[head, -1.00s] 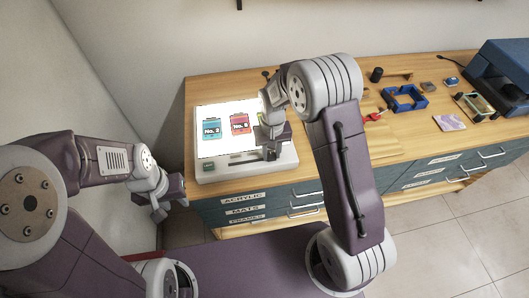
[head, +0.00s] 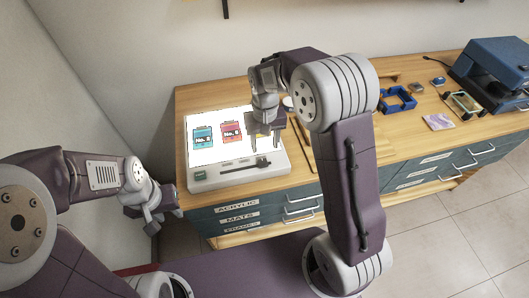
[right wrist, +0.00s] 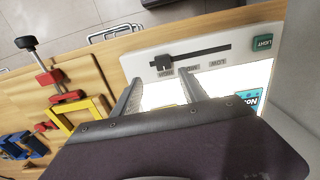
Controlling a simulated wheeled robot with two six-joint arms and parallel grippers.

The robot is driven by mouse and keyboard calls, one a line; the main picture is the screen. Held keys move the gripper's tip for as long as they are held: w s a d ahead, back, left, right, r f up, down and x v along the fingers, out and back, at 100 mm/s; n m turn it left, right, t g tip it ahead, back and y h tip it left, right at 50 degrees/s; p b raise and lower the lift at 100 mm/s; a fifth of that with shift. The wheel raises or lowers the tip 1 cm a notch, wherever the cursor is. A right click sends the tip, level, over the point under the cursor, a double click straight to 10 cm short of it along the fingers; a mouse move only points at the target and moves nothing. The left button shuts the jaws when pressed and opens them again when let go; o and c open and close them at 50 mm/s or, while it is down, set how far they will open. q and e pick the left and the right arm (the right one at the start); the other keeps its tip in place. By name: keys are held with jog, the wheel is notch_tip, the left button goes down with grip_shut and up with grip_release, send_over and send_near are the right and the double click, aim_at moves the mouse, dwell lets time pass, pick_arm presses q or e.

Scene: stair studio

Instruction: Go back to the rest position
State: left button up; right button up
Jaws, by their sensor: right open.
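My right gripper (head: 266,143) is open and empty above the right part of the white light box (head: 194,187). A teal "No. 2" piece (head: 203,137) and a red "No. 8" piece (head: 231,132) lie on the lit panel.
The box has a slider knob (right wrist: 162,62) and a green LIGHT button (right wrist: 263,41). A red clamp (right wrist: 48,75) and yellow frame (right wrist: 82,118) lie beside it. A blue frame (head: 397,99) and a blue machine (head: 490,68) stand further right. Drawers (head: 250,215) front the bench.

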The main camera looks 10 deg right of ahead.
jog(key=shift+r, duration=0.4)
jog(key=s+d+f, duration=0.1)
jog(key=s+d, duration=0.1)
jog(key=s, duration=0.5)
jog(key=s+d+f+t, duration=0.1)
jog(key=s+d, duration=0.2)
jog(key=s, duration=0.5)
jog(key=shift+d+f, duration=0.2)
jog(key=shift+f, duration=0.2)
jog(key=shift+s, duration=0.1)
dwell(1.1)
